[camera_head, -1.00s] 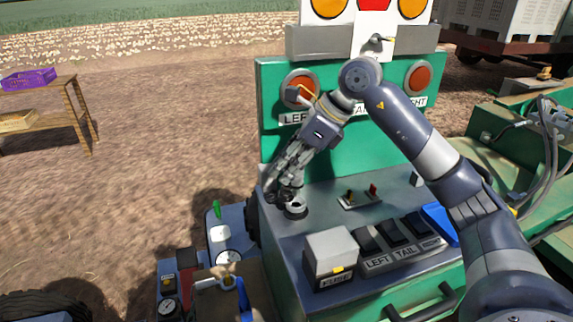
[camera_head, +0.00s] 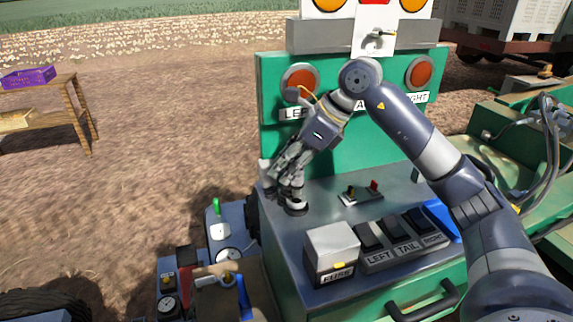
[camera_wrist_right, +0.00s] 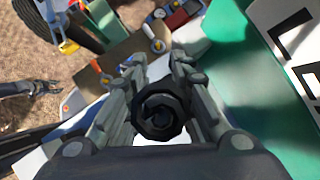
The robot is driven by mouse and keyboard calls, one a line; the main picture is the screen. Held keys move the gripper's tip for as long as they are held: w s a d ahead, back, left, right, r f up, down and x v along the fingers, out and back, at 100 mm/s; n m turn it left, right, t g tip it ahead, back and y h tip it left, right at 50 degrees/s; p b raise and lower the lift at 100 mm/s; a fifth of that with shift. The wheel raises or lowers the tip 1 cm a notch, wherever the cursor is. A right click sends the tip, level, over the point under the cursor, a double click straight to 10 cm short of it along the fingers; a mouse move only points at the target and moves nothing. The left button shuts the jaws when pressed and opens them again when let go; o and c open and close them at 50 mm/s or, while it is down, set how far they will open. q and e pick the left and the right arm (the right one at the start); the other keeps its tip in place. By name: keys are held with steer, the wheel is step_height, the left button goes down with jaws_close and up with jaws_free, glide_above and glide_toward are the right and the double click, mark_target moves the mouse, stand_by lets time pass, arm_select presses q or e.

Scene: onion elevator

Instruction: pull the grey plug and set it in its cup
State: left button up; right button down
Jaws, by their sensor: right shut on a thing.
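My right gripper (camera_head: 290,188) reaches down onto the left end of the console top. It is shut on a dark round plug, whose octagonal top (camera_wrist_right: 159,115) shows between the fingers in the right wrist view. In the head view the fingers hide most of the plug. A ring-shaped seat or cup (camera_head: 296,209) with a pale rim lies right under the fingertips. I cannot tell whether the plug is clear of it. A dark claw-like part (camera_wrist_right: 42,88) at the left of the wrist view may be my left gripper; its jaws are too small to read.
A white-grey box (camera_head: 331,248) and the LEFT, TAIL and RIGHT pedals (camera_head: 405,245) stand at the console front. Small switches (camera_head: 360,194) sit right of the gripper. The green panel (camera_head: 375,140) rises behind. Levers and gauges (camera_head: 215,265) crowd the lower left.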

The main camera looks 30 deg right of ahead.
steer(key=shift+f+b, duration=1.4)
steer(key=shift+f, duration=0.45)
stand_by(0.4)
steer(key=c, duration=1.3)
jaws_free()
steer(key=o, duration=0.4)
steer(key=shift+r, duration=0.1)
step_height(320, 180, up, 7)
steer(key=p, duration=0.5)
steer(key=shift+d+p, duration=0.1)
steer(key=shift+p, duration=0.3)
